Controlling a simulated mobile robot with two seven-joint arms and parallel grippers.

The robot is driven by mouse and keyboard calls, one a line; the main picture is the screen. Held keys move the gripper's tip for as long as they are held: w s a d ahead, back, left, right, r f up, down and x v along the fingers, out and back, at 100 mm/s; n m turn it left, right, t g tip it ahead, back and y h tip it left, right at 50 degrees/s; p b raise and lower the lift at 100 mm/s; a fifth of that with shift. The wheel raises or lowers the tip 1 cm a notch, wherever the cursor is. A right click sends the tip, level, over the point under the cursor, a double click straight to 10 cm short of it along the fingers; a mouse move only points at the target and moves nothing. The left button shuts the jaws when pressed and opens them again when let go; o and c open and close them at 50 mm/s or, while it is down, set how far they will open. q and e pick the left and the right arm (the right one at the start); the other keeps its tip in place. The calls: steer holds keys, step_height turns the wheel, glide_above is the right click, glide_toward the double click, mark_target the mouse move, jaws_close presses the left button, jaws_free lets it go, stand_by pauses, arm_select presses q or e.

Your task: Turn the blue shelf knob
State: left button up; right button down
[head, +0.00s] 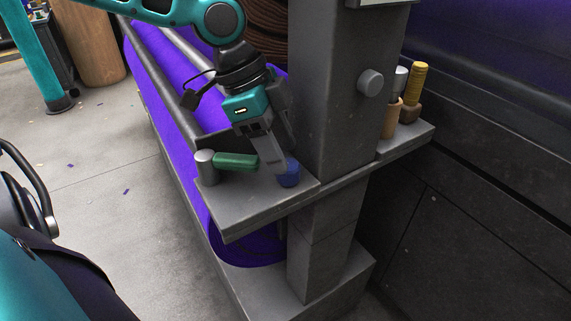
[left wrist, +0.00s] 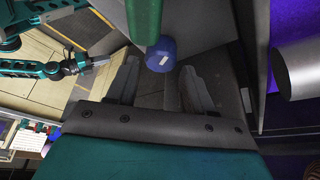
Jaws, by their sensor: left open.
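The blue shelf knob (head: 289,176) stands on the grey shelf (head: 250,207) near its right side, by the post. In the left wrist view the knob (left wrist: 161,55) shows its round top with a short white mark. My left gripper (head: 278,158) reaches down at the knob, partly hiding it in the head view. In the left wrist view its open fingers (left wrist: 160,78) lie to either side, with the knob just ahead and roughly centred; I see no grip on it. A teal arm at the left wrist view's left edge, apparently my right, ends in a small dark gripper (left wrist: 85,62).
A green-handled lever (head: 235,161) on a grey cylinder (head: 205,166) lies left of the knob. The grey post (head: 335,100) with a round button (head: 370,82) rises close on the right. Tool handles (head: 412,92) stand behind it. Purple felt (head: 165,75) runs behind.

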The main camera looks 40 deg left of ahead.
mark_target(292, 177)
arm_select(q)
steer(key=shift+x, duration=1.15)
steer(key=shift+d+f, duration=0.1)
steer(key=shift+f, duration=0.1)
arm_select(e)
steer(key=shift+w+a, duration=0.25)
steer(key=shift+w, duration=0.1)
arm_select(q)
steer(key=shift+c, duration=0.3)
steer(key=c, duration=0.7)
arm_select(e)
steer(key=shift+s+d+f, duration=0.1)
steer(key=shift+s, duration=0.1)
arm_select(q)
steer(key=shift+n, duration=0.3)
